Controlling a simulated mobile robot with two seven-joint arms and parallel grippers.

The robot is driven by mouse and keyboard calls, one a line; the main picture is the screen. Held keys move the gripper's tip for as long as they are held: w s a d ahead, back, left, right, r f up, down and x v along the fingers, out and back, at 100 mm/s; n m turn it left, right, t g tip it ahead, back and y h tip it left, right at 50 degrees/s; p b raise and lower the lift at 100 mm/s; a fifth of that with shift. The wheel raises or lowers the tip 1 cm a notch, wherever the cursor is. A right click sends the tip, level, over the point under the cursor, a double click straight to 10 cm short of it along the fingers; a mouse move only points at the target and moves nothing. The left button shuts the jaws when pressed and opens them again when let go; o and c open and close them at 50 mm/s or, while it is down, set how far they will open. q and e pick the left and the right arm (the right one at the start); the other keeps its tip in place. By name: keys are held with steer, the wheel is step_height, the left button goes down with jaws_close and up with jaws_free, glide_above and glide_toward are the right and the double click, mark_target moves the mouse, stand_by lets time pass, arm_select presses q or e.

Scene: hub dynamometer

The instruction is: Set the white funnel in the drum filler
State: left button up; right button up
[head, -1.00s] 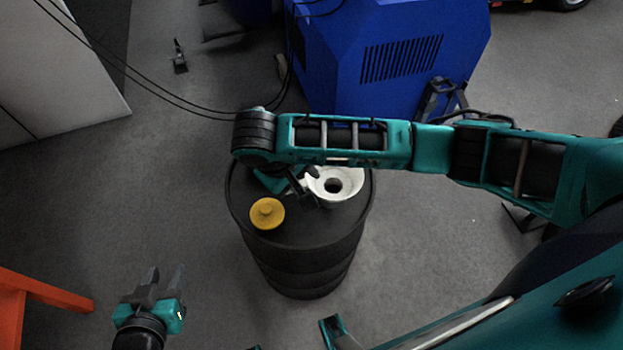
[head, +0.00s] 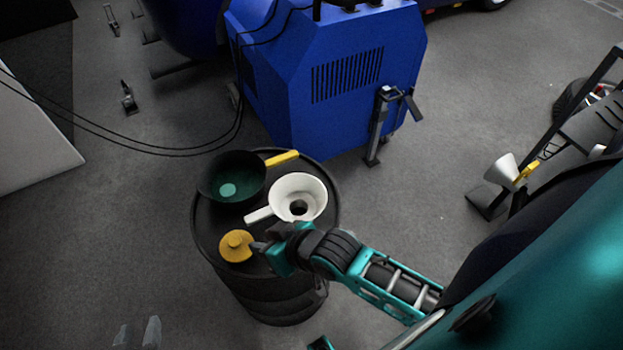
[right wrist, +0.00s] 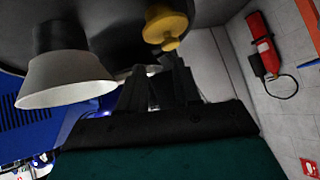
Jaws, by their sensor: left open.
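The white funnel (head: 313,187) stands upright on the black drum's top (head: 222,222), wide mouth up, its pale handle pointing left. In the right wrist view the funnel (right wrist: 65,80) shows upside down, its narrow end at a dark neck (right wrist: 60,35) on the drum top. The neck hides whatever part of the spout is inside. My right gripper (head: 260,247) is just in front of the handle, between the funnel and a yellow cap (head: 236,246). Its fingers (right wrist: 158,80) look apart and empty. My left gripper (head: 137,333) is open, low at the left, mostly out of frame.
A dark pan-like vessel with a green inside (head: 228,190) and a yellow handle sits at the drum top's back left. A blue machine (head: 300,80) stands behind the drum. Black cables cross the floor at left. Another pale cone (head: 503,170) is at right.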

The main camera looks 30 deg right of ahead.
steer(key=s+d+t+h, duration=0.2)
steer(key=s+d, duration=0.1)
steer(key=d, duration=0.4)
steer(key=shift+s+d+f, duration=0.15)
steer(key=shift+s+d, duration=0.25)
steer(key=shift+d+r+p, duration=0.15)
steer(key=shift+r+p, duration=0.8)
steer(key=shift+p, duration=0.2)
steer(key=shift+s, duration=0.1)
